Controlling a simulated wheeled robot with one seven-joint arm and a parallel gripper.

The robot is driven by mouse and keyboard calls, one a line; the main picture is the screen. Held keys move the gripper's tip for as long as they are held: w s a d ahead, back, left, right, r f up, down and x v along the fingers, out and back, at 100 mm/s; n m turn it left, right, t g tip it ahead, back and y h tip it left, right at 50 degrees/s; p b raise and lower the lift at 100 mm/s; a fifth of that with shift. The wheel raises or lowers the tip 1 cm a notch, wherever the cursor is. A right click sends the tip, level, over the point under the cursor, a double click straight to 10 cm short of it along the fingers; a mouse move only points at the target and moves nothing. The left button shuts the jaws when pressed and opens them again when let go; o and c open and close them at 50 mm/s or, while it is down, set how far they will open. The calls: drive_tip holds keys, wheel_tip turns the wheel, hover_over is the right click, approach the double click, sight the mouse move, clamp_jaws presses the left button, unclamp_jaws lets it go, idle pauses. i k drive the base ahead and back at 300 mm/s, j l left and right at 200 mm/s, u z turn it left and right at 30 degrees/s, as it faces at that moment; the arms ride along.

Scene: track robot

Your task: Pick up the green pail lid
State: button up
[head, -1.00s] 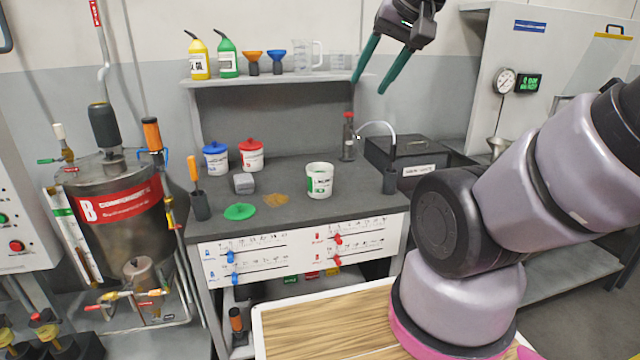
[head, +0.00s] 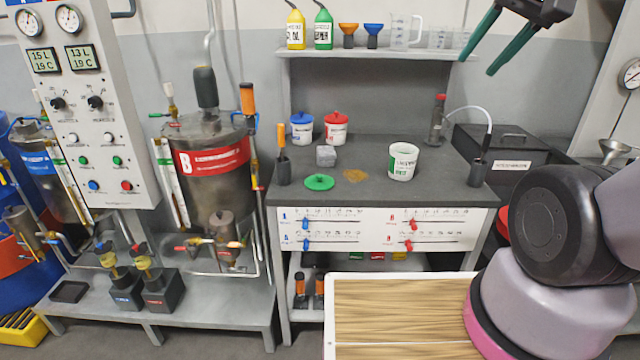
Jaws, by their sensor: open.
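The green pail lid (head: 319,182) lies flat on the dark grey workbench top (head: 340,200), near its front edge and left of the middle. An open white pail with a green label (head: 402,161) stands upright to its right, with no lid on it. My gripper (head: 490,48) is high at the upper right of the head view, well above and to the right of the lid. Its two green fingers are apart with nothing between them.
A grey block (head: 326,156) lies just behind the lid, and a brown spill (head: 355,175) is to its right. A blue-lidded pail (head: 301,128) and a red-lidded pail (head: 336,127) stand behind. An orange-handled tool in a dark holder (head: 283,165) is to the left.

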sight(318, 182)
drive_tip(key=i, duration=0.9)
drive_tip(key=j+u, duration=0.05)
drive_tip(key=j, duration=0.05)
